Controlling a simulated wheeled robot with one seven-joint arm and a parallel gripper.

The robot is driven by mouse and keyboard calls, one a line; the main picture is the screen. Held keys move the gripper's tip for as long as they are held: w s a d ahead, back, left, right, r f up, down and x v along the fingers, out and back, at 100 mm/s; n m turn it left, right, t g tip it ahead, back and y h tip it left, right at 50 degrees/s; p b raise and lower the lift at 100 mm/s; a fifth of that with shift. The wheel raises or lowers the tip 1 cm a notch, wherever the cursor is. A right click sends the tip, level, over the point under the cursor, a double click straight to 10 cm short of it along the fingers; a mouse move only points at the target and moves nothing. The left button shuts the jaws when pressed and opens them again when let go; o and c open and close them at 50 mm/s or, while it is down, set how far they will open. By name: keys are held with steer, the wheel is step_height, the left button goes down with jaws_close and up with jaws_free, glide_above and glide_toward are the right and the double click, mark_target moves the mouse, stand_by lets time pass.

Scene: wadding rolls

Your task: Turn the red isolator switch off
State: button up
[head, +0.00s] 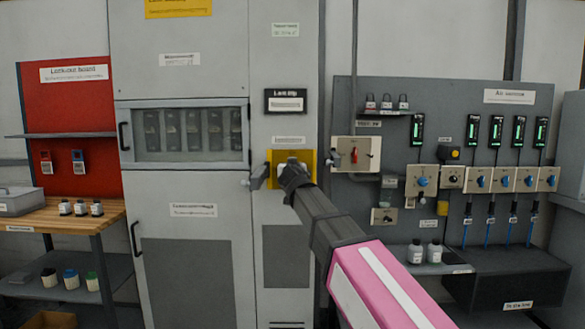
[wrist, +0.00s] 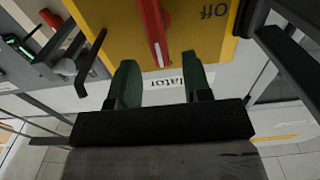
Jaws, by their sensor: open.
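The red isolator switch handle (wrist: 155,35) shows in the wrist view on a yellow plate (wrist: 110,25), with upside-down "Off" lettering at its right. The handle has a white stripe and points toward my gripper (wrist: 160,63). My gripper's two green fingers are open, one on each side of the handle's end in the picture; I cannot tell whether they reach around it or touch it. In the head view the yellow plate (head: 308,158) is on the grey cabinet, and my gripper (head: 286,172) is in front of it, hiding the handle.
A cream box (head: 343,152) with another red handle (head: 354,156) is on the panel to the right. Metal levers (head: 258,177) stick out beside the yellow plate. A grey panel (head: 345,230) with several gauges and blue knobs is further right. A wooden bench (head: 80,217) stands at left.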

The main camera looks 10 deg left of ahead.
steer(key=x, duration=0.4)
steer(key=shift+w, duration=0.1)
steer(key=shift+c, duration=0.3)
jaws_close()
